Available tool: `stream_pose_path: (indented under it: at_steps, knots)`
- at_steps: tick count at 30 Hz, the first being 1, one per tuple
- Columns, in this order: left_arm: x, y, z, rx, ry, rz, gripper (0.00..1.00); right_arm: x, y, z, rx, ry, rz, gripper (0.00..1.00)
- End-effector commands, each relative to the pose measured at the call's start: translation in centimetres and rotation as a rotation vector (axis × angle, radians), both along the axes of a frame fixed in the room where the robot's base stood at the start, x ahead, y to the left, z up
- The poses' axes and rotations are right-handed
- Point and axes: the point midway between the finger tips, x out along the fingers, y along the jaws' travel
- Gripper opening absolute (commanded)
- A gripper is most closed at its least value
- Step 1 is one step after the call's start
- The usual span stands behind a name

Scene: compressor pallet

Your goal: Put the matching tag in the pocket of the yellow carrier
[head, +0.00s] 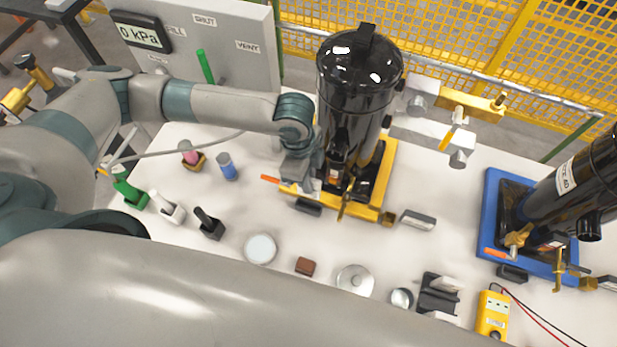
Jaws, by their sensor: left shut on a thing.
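The yellow carrier (376,211) stands on the white table, with a tall black cylinder (352,100) upright on it. My left gripper (312,184) reaches down at the carrier's left front side, close beside the cylinder's foot. It is shut on a small pale piece that looks like a tag; the fingers hide most of it, and its marking cannot be read. The carrier's pocket cannot be made out clearly behind the gripper. A blue carrier (490,213) with another black cylinder (578,185) stands at the right. My right gripper is not in view.
A grey panel with a gauge (141,33) stands at the back left. Green (130,191), white and black upright items stand at the left. Round lids (260,249), a brown block (305,266) and a yellow meter (493,313) lie in front. Yellow mesh fencing (450,45) runs behind.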

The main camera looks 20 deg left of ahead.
Motion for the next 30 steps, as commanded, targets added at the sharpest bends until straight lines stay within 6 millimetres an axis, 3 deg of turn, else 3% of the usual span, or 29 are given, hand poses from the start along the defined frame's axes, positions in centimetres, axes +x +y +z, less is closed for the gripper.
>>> stream_pose_path:
  at_steps: [2,30]
  knots:
    - [0.0,0.0,0.2,0.000,0.002,0.001,0.00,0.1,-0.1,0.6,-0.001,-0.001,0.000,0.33]
    - [0.0,0.0,-6.1,-0.001,0.000,0.000,0.00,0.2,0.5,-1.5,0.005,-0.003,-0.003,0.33]
